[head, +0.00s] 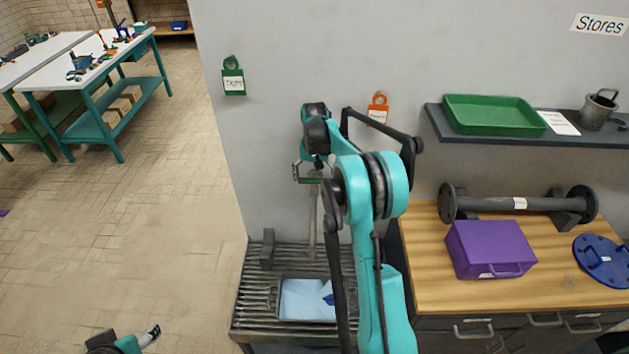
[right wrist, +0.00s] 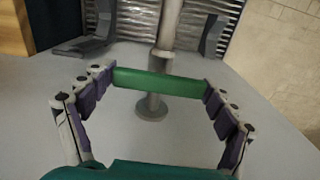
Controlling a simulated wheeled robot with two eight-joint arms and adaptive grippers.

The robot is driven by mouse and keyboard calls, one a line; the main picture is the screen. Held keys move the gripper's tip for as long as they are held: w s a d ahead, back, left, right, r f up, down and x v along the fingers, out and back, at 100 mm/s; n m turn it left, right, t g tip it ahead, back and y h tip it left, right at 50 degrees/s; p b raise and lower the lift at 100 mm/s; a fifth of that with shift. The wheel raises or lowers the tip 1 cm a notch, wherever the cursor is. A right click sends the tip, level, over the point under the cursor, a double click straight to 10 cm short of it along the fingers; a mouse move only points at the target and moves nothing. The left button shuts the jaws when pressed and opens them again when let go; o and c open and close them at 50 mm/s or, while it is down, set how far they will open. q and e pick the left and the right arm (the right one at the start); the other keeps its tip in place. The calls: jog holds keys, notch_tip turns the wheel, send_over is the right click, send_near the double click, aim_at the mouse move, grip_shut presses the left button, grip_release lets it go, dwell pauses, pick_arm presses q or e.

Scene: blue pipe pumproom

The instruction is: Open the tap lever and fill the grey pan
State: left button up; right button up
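The green tap lever (right wrist: 158,83) is a flat bar across the tap in the right wrist view. My right gripper (right wrist: 158,84) has its fingers spread at the two ends of the bar; I cannot tell whether they touch it. In the head view the gripper (head: 307,172) is small and partly hidden by my arm. The grey tap pipe (head: 312,225) hangs below it. The pan (head: 308,314) sits on the slatted grate under the tap, with a pale-blue surface inside; I cannot tell if this is water. My left gripper (head: 150,335) is only partly in view at bottom left.
The slatted grate (head: 252,305) has a dark upright bracket (head: 268,250). To the right, a wooden counter (head: 430,265) holds a purple case (head: 490,249), a flanged pipe (head: 520,204) and a blue disc (head: 602,260). A shelf above holds a green tray (head: 493,116). The floor at left is clear.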

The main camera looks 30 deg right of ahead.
aim_at(314, 180)
jog(key=shift+o, duration=0.7)
jog(key=shift+r, duration=0.1)
notch_tip(314, 180, up, 12)
jog(key=shift+a, duration=0.1)
dwell(0.3)
